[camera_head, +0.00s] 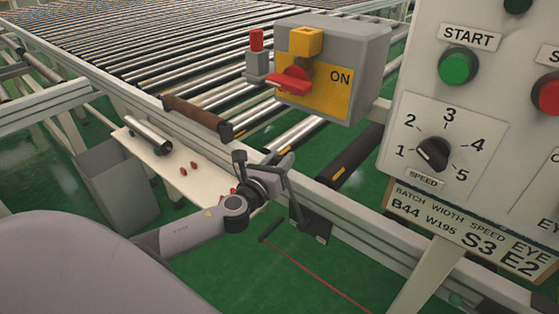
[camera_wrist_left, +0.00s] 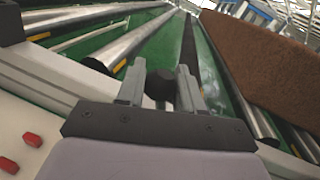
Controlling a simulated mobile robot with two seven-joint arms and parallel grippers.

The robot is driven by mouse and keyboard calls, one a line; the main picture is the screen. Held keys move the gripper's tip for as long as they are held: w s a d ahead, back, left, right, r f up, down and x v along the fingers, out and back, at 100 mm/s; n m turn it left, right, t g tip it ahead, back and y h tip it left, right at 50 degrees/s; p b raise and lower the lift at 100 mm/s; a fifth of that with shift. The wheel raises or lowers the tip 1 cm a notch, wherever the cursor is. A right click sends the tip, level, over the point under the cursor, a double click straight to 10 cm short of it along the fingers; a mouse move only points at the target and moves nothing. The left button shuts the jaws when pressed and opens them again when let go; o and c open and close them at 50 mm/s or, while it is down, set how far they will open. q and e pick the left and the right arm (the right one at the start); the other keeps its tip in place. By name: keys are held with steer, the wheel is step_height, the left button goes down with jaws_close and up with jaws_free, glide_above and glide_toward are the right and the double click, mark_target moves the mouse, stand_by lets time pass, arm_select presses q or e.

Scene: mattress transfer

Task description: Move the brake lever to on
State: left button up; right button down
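A red handle (camera_head: 288,81) sits on a yellow plate (camera_head: 335,98) marked ON, on a grey box (camera_head: 360,45). It points left, away from the ON label; no label reading "brake" is legible. My left gripper (camera_head: 263,161) is below and left of the box, apart from the handle, over the conveyor's near edge. Its fingers are spread in the left wrist view (camera_wrist_left: 161,83). A black rounded piece (camera_wrist_left: 160,86) shows between them; I cannot tell whether they touch it. The red handle is not in the left wrist view. My right gripper is not in view.
The roller conveyor (camera_head: 170,50) lies behind. A brown bar (camera_head: 197,112) rests at its edge. A pale shelf (camera_head: 175,183) with small red pieces lies left of my gripper. A control panel (camera_head: 487,120) with buttons and a speed dial stands at the right.

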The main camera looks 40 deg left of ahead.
arm_select(q)
jaws_close()
steer(key=shift+d+r+m+p, duration=0.25)
steer(key=shift+d+m+p, duration=0.1)
steer(key=shift+d, duration=0.1)
steer(key=s+d+m+t+h+p, duration=0.1)
steer(key=d+m+t+p, duration=0.1)
steer(key=d+m, duration=0.8)
steer(key=shift+s+d+f+p, duration=0.25)
steer(key=shift+d+p, duration=0.3)
steer(key=shift+d, duration=2.65)
steer(key=shift+d+h, duration=0.1)
steer(key=shift+h, duration=0.2)
steer(key=o, duration=0.9)
jaws_free()
steer(key=shift+c, duration=0.2)
steer(key=shift+f, duration=0.1)
